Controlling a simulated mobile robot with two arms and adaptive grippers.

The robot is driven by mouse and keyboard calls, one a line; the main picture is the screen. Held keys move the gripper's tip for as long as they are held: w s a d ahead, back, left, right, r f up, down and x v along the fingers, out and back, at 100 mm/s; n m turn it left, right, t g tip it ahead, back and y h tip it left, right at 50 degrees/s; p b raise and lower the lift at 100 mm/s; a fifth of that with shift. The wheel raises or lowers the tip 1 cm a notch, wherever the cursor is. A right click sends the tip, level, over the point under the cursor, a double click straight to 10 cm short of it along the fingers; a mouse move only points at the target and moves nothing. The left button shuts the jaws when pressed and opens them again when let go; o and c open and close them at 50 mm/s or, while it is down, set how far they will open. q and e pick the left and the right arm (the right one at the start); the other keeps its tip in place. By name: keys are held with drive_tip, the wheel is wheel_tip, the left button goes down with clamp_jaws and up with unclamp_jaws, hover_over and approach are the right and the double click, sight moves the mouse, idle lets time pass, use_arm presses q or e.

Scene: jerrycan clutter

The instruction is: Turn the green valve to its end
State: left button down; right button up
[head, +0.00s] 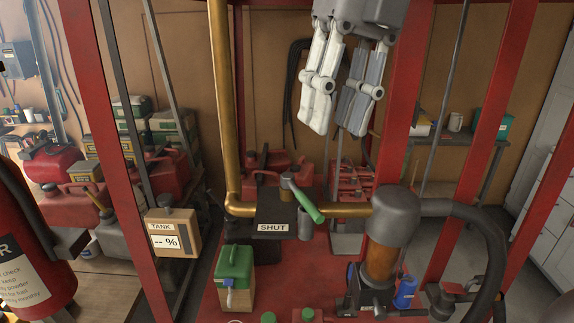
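The green valve is a lever with a green grip (304,202) on a metal stem at the brass pipe (240,209). Its lever slants down to the right in the head view, above and right of a "SHUT" label (273,227) on a dark plate. My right gripper (337,128) hangs at the top middle with its fingers pointing down. It is open and empty, with a gap between the fingers. It is apart from the valve, higher in the picture. My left gripper is not in view.
Red frame posts (108,130) stand on both sides. A "TANK" display (172,240) reads "-- %". A green-topped can (234,272) stands front left of the valve, and an amber filter cylinder (382,255) with a black hose (488,235) stands right. Red jerrycans (352,180) crowd behind.

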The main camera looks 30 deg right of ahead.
sight(309, 201)
drive_tip(key=f, duration=0.3)
drive_tip(key=a+f, duration=0.1)
drive_tip(key=f, duration=0.3)
drive_tip(key=a+f+p, duration=0.1)
drive_tip(key=f, duration=0.2)
drive_tip(key=shift+w+f, duration=0.25)
drive_tip(key=shift+w, duration=0.1)
clamp_jaws()
